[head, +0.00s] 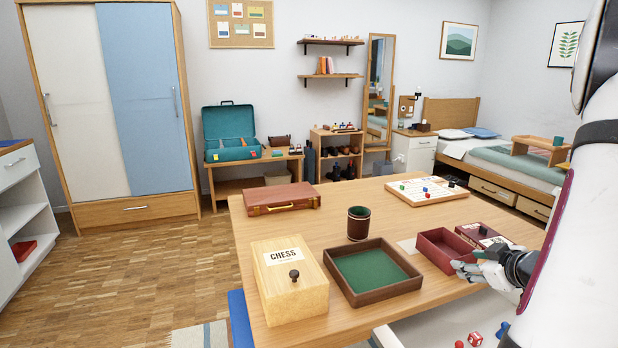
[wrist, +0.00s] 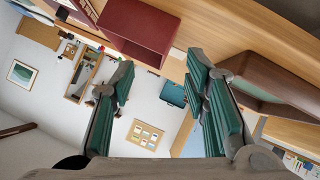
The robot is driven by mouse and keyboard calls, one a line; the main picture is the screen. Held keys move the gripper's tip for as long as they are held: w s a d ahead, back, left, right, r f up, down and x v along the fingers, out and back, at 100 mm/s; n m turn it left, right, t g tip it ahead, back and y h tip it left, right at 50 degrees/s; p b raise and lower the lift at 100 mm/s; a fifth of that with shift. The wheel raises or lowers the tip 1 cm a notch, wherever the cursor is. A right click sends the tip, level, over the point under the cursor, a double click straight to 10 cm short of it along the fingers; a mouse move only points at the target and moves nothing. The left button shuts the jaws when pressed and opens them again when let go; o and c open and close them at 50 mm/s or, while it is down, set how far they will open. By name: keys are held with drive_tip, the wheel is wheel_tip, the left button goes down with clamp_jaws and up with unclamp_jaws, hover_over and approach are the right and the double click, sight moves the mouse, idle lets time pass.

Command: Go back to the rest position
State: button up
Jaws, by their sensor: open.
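My gripper (head: 460,269) is at the right side of the table in the head view, at the near right corner of an open dark red box (head: 428,253). In the wrist view my gripper (wrist: 160,80) has its two green-padded fingers spread apart with nothing between them. The red box also shows in the wrist view (wrist: 130,32), beyond the fingertips. Whether a finger touches the box in the head view I cannot tell. My white arm fills the right edge of the head view.
On the wooden table (head: 340,213) stand a green-lined tray (head: 343,288), a chess box (head: 310,295), a dark cup (head: 358,224), a red case (head: 281,199) and a game board (head: 412,198). Below the near edge lie dice (head: 475,339) and small pieces. A maroon lid (head: 470,232) lies behind my gripper.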

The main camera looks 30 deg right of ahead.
drive_tip(key=w+a+r+g+h, duration=0.2)
drive_tip(key=w+a+r, duration=0.3)
drive_tip(key=w+r, duration=0.25)
drive_tip(key=a+r+m+g+y, duration=0.15)
drive_tip(key=a+r, duration=0.25)
drive_tip(key=a, duration=0.9)
drive_tip(key=a+r+y, duration=0.2)
drive_tip(key=a+r, duration=0.2)
drive_tip(key=a, duration=0.9)
drive_tip(key=s+a+f+n+g+y, duration=0.1)
drive_tip(key=s+a+y, duration=0.1)
drive_tip(key=s+a, duration=0.4)
drive_tip(key=s+a+y, duration=0.2)
drive_tip(key=s+a, duration=0.2)
drive_tip(key=a, duration=0.4)
drive_tip(key=s+f+g+b, duration=0.6)
drive_tip(key=s+f+b, duration=0.4)
drive_tip(key=f, duration=0.4)
wheel_tip(320, 180, up, 31)
drive_tip(key=t+p, duration=0.4)
drive_tip(key=p, duration=2.5)
drive_tip(key=shift+d+r+p, duration=0.2)
drive_tip(key=shift+p, duration=0.2)
